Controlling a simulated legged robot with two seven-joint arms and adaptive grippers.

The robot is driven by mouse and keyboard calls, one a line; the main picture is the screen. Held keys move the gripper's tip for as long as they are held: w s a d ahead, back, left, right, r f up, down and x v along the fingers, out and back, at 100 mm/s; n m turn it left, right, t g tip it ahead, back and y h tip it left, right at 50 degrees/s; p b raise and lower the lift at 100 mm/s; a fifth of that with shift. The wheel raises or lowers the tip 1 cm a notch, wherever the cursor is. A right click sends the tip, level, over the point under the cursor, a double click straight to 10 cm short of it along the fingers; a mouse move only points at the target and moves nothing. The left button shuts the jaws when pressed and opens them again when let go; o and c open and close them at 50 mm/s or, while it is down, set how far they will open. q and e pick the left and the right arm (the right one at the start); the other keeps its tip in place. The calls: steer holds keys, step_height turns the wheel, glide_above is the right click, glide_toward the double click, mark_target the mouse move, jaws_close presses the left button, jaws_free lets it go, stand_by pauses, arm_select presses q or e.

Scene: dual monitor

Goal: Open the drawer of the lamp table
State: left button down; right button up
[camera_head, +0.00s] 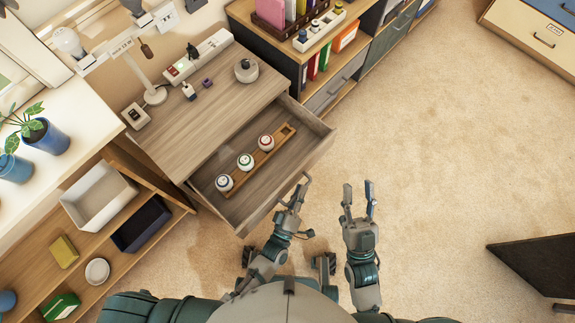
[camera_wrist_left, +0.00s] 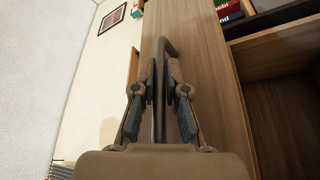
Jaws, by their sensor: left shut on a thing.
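The lamp table (camera_head: 215,115) has a grey-brown wooden top, and its drawer (camera_head: 300,135) is pulled out toward me. Inside the drawer, several small white jars or balls with coloured bands stand in a row on a wooden strip (camera_head: 282,137). My left gripper (camera_head: 300,190) is at the drawer's front and is shut on the drawer handle (camera_wrist_left: 169,48), a bar that runs between its fingers in the left wrist view (camera_wrist_left: 161,95). My right gripper (camera_head: 359,200) is to the right of the left one, empty, with its fingers apart above the carpet.
A lamp (camera_head: 152,92), a power strip (camera_head: 200,57) and small items stand on the tabletop. A low shelf (camera_head: 85,260) with bins is at the left. A bookcase (camera_head: 325,70) stands behind. The carpet (camera_head: 430,150) at the right is clear; a dark panel (camera_head: 535,262) stands at the far right.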

arm_select(q)
steer(key=shift+s+d+f, duration=0.25)
steer(key=shift+s+d, duration=0.65)
steer(key=c, duration=1.4)
jaws_free()
steer(key=shift+o, duration=1)
steer(key=shift+r, duration=0.1)
steer(key=v, duration=0.7)
steer(key=shift+s, duration=0.2)
steer(key=shift+a, duration=0.15)
